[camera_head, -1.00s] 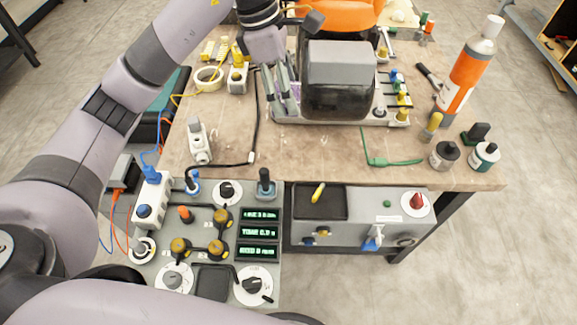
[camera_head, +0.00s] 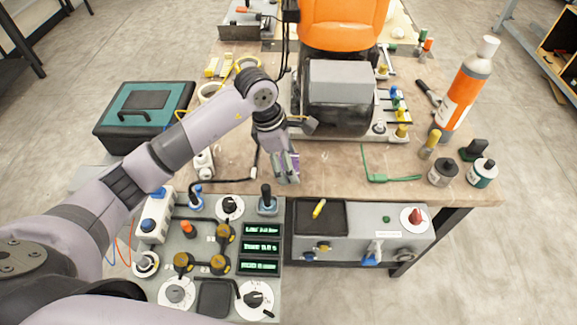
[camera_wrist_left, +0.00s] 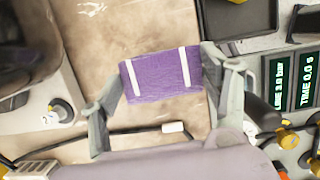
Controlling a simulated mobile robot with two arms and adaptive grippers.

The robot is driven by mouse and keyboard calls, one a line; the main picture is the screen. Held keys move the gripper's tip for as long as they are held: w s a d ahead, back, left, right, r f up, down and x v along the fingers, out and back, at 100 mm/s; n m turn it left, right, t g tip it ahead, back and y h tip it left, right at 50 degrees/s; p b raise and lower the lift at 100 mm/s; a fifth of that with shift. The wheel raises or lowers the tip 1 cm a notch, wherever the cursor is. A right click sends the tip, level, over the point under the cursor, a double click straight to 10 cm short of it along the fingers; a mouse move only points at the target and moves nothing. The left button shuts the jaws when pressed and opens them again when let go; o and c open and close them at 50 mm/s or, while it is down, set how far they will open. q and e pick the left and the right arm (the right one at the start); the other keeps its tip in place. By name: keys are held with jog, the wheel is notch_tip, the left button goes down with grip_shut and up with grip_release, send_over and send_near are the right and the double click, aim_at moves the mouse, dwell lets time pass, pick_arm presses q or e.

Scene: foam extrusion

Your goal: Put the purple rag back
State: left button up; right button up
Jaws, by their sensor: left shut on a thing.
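My left gripper (camera_head: 287,168) is over the front part of the workbench, left of the green hex key. It is shut on the purple rag (camera_wrist_left: 160,72), which shows in the left wrist view as a folded purple pad with two white stripes, pinched between the two fingers. In the head view only a sliver of the rag (camera_head: 296,160) shows, mostly hidden by the fingers. It seems to be held above the bench top, though the height is hard to tell. My right gripper is not in view.
The grey machine (camera_head: 337,85) stands behind the gripper. The control panel (camera_head: 205,208) with knobs and displays is at the front left. A grey box with a black tray (camera_head: 320,216) is in front of the bench. Bottles (camera_head: 465,85) stand at right.

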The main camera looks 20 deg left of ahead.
pick_arm(q)
notch_tip(320, 180, down, 3)
jog(key=shift+r, duration=0.15)
jog(key=shift+f, duration=0.25)
jog(key=o, duration=1.5)
jog(key=shift+c, duration=0.2)
jog(key=o, duration=0.4)
jog(key=shift+o, duration=0.2)
jog(key=shift+r, duration=0.25)
jog(key=shift+a+r, duration=0.15)
jog(key=shift+r, duration=0.2)
jog(key=b+v, duration=0.1)
jog(key=v, duration=1)
jog(key=shift+b, duration=0.4)
